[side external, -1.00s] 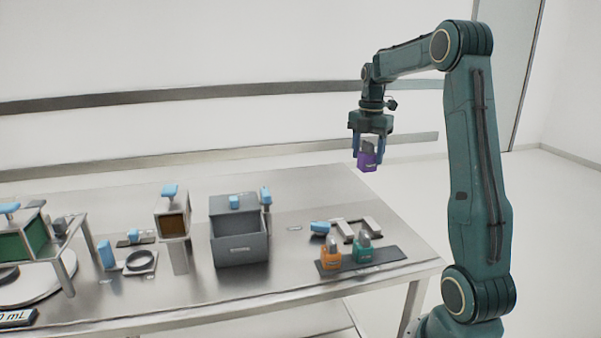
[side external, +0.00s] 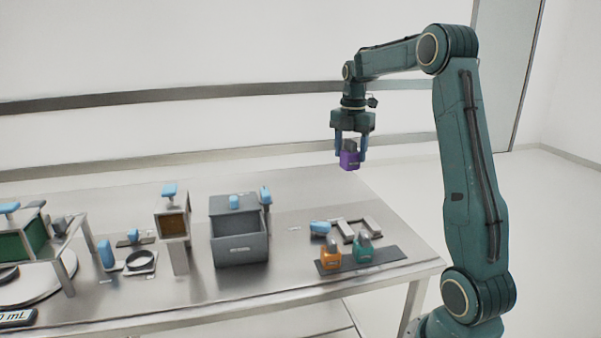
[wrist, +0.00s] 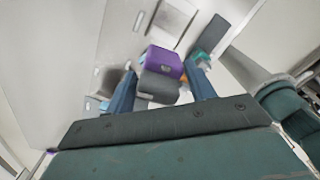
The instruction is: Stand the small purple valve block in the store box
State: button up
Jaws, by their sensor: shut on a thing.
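The purple valve block (side external: 349,161) has a grey top part and hangs upright in my gripper (side external: 351,154), high above the back right of the table. In the wrist view the purple block (wrist: 165,61) sits between the two blue fingers of my gripper (wrist: 161,72). A grey open-topped box (side external: 240,250), apparently the store box, stands on the table, below and to the left of my gripper. It has a blue-handled panel at its back. Its label is too small to read, and its floor is hidden.
An orange block (side external: 330,258) and a green block (side external: 363,251) stand on a dark mat (side external: 385,258) at right. A blue-handled piece (side external: 320,228) lies near a grey bracket. A brown-fronted box on a stand (side external: 173,226) is left of the grey box.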

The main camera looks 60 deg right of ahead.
jog(key=w+a+n, duration=0.4)
jog(key=w+a, duration=0.7)
jog(key=w, duration=0.2)
jog(key=n, duration=0.3)
send_over(238, 233)
jog(key=s+a, duration=0.4)
jog(key=f, duration=1.5)
jog(key=shift+w+d, duration=0.2)
jog(key=shift+w, duration=0.05)
jog(key=shift+f, duration=0.1)
jog(key=shift+f, duration=2.1)
jog(key=shift+f, duration=0.15)
jog(key=o, duration=1.1)
